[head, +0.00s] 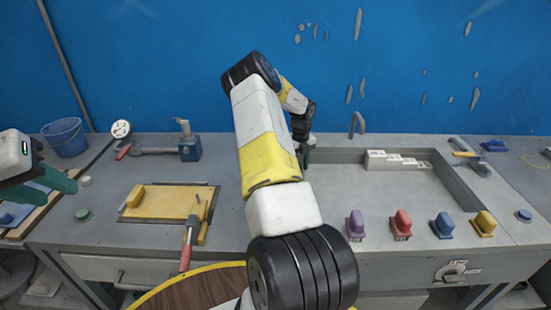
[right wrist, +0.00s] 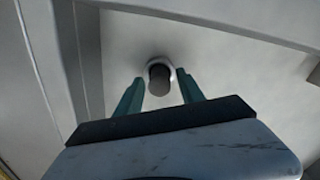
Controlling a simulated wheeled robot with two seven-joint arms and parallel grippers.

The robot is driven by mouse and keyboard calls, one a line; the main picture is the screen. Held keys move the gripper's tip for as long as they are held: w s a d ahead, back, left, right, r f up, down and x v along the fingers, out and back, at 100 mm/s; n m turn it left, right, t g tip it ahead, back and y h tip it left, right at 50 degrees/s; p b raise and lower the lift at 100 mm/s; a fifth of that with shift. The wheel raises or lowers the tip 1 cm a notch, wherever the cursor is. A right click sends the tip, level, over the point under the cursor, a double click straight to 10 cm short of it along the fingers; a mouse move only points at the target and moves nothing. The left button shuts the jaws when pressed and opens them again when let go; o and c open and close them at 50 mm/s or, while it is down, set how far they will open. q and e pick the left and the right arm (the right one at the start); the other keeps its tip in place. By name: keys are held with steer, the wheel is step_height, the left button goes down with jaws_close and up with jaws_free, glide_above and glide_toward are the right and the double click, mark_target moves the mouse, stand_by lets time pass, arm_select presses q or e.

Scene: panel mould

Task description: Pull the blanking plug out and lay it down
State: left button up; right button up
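The blanking plug (right wrist: 159,78) is a dark, short cylinder in a pale round collar on a grey surface, seen in the right wrist view. My right gripper (right wrist: 160,90) is open, with one teal finger on each side of the plug and a gap showing on both sides. In the head view my right arm reaches over the bench, and its gripper (head: 304,156) is mostly hidden at the left end of the recessed basin (head: 400,185). The plug is hidden there. My left gripper (head: 48,186) is at the left edge, open and empty, above the bench.
Several coloured brushes (head: 401,222) line the basin's front edge. A blue bucket (head: 66,136) stands at the back left.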

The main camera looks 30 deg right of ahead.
jaws_close()
steer(key=shift+r, duration=0.15)
steer(key=shift+r, duration=2.2)
steer(key=shift+r, duration=0.1)
steer(key=shift+r, duration=1.9)
steer(key=shift+a, duration=0.1)
